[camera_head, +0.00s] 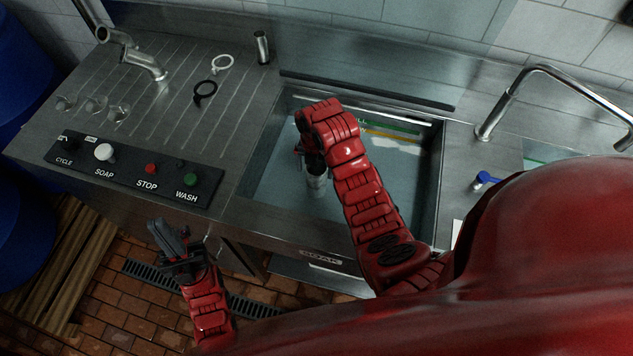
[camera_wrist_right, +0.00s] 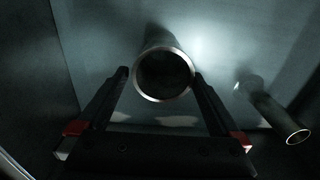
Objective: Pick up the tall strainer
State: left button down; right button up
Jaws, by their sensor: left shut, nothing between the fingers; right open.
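A metal cylinder (camera_head: 317,184) with an open round top stands in the water-filled sink, partly hidden by my right arm. It also shows in the right wrist view (camera_wrist_right: 150,42), its bright rim between the fingertips. A slimmer tube (camera_wrist_right: 268,108) is to its right there. I cannot tell for sure which is the tall strainer. My right gripper (camera_wrist_right: 160,77) is open, its fingers on either side of the wider cylinder's rim; contact is unclear. In the head view this gripper (camera_head: 308,150) is over the sink. My left gripper (camera_head: 165,235) is shut and empty in front of the counter.
The sink (camera_head: 437,180) has raised metal edges. A button panel (camera_head: 130,170) is at the front. Faucets stand at both ends.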

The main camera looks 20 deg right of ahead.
aim_at(316, 175)
jog(key=f, duration=0.1)
jog(key=f+p, duration=0.1)
jog(key=f, duration=0.2)
jog(key=shift+w+d+p, duration=0.2)
jog(key=shift+d+p, duration=0.15)
jog(key=shift+p, duration=0.05)
jog(key=shift+f, duration=0.5)
jog(key=c, duration=1.5)
jog(key=shift+w, duration=0.1)
jog(key=shift+r, duration=0.1)
